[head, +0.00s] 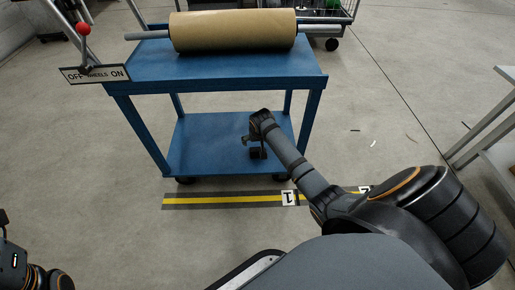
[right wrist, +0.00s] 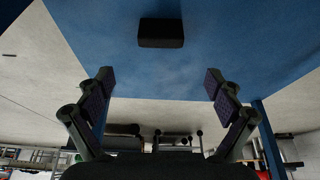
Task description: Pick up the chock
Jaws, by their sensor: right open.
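The chock (right wrist: 161,33) is a small black block on the blue lower shelf (right wrist: 225,45). In the right wrist view it lies beyond my fingertips, near the top middle. In the head view a small dark block (head: 257,154) on the cart's lower shelf (head: 205,145), partly beside my gripper, appears to be this chock. My right gripper (right wrist: 160,84) is open and empty, its two fingers spread wide with the chock between their lines but apart from it. In the head view my right gripper (head: 252,138) reaches over the lower shelf. Only part of my left arm shows at the lower left.
The blue cart's top shelf (head: 225,70) overhangs the lower one and carries a brown roll (head: 232,30) on a bar. A red-knobbed lever (head: 84,30) and an OFF/ON sign (head: 95,74) are at its left. A yellow-black floor stripe (head: 220,200) runs in front.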

